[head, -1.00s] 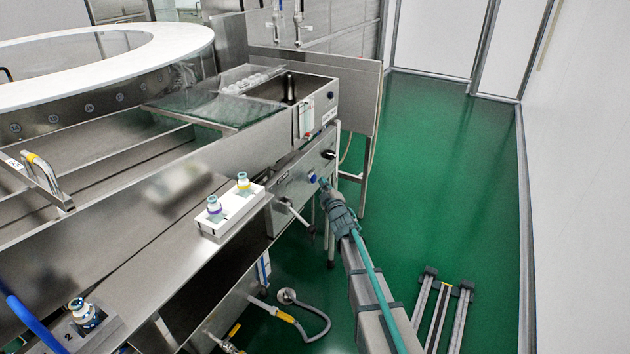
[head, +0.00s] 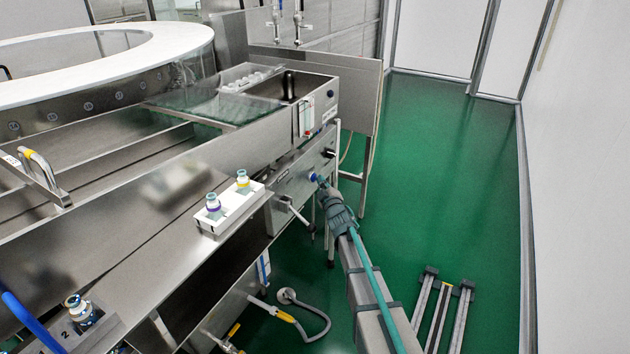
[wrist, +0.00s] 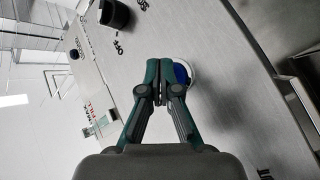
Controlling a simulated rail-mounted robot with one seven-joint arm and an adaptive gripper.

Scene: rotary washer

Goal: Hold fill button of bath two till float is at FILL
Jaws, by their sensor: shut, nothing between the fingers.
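My gripper (head: 319,180) is shut and empty, with its fingertips at the blue button (head: 313,177) on the steel front panel below the far bath. In the wrist view the closed fingertips (wrist: 160,92) overlap the left side of the blue button (wrist: 181,74) in its pale ring. Whether it is pressed in cannot be told. A narrow upright gauge (head: 309,117) with a red part low down is on the bath's end face. In the wrist view a plate with red lettering (wrist: 84,108) shows near it; the float's level is too small to read.
A black knob (head: 328,154) sits right of the button on the same panel, and a lever handle (head: 291,208) is below left. A white holder with two bottles (head: 229,205) stands on the near ledge.

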